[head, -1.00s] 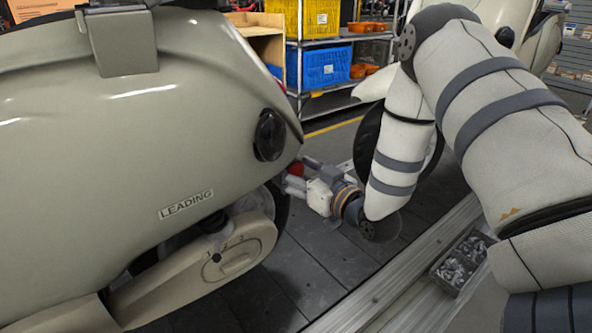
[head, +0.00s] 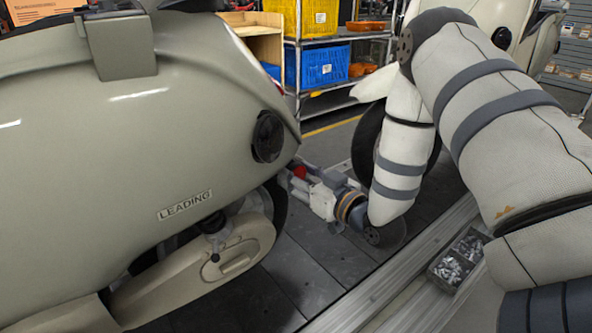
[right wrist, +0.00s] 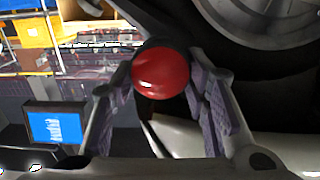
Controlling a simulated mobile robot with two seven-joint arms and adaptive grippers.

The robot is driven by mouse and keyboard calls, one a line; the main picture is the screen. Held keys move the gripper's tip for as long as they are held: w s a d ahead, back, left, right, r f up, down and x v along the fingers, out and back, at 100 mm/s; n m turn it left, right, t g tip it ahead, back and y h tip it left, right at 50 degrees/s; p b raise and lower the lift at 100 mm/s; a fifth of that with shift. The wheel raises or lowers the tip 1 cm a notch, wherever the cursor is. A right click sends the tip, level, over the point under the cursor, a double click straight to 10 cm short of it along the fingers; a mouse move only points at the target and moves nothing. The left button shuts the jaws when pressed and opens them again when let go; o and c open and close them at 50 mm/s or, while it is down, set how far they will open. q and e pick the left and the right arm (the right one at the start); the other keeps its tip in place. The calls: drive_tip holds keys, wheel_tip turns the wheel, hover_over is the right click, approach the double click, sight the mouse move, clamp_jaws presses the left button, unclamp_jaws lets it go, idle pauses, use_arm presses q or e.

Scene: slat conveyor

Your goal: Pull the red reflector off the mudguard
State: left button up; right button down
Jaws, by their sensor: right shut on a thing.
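The red reflector (right wrist: 160,72) is a round, glossy dome between the two fingers of my right gripper (right wrist: 163,88) in the right wrist view. In the head view the reflector (head: 299,171) is a small red patch at my right gripper (head: 294,176), just behind the rear of the pale scooter (head: 200,100). My right gripper is shut on it. The reflector's back and the mudguard are mostly hidden, so I cannot tell whether they touch. My left gripper is not in view.
A metal rail (head: 385,285) runs along the slat conveyor (head: 280,285). A bin of small metal parts (head: 458,262) stands beside it. Another scooter is partly hidden behind my right arm. A shelf with a yellow crate (head: 315,17) and a blue crate (head: 318,66) stands at the back.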

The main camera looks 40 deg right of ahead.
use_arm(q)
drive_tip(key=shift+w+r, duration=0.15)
use_arm(e)
drive_tip(key=shift+s, duration=0.5)
